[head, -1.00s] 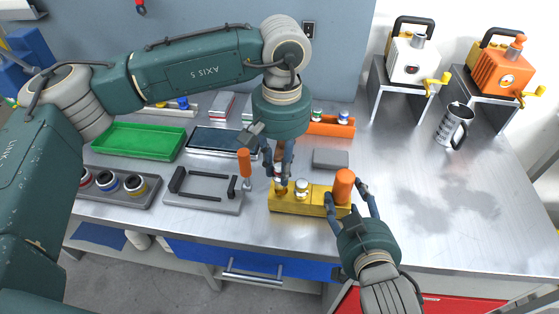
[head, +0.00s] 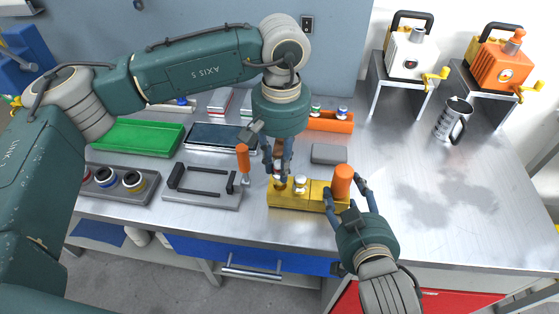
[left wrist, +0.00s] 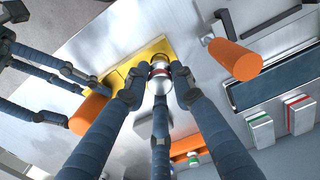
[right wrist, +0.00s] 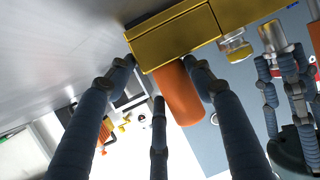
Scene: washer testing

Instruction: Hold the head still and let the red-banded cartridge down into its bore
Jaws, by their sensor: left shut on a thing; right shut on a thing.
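My left gripper (head: 279,176) points down over the block's left end. It is shut on the red-banded cartridge (left wrist: 159,80), which is silver-white with a red band and sits between the fingertips over the block. The bore under it is hidden. My right gripper (right wrist: 158,66) is shut on the head's right end, its fingers either side of the orange cylinder. A silver-topped part (head: 300,185) stands in the block beside the left gripper.
A grey fixture (head: 200,200) with dark bars and an orange-handled tool (head: 243,158) are left of the block. A tray of ringed parts (head: 118,190) lies further left. A grey block (head: 329,154) lies behind.

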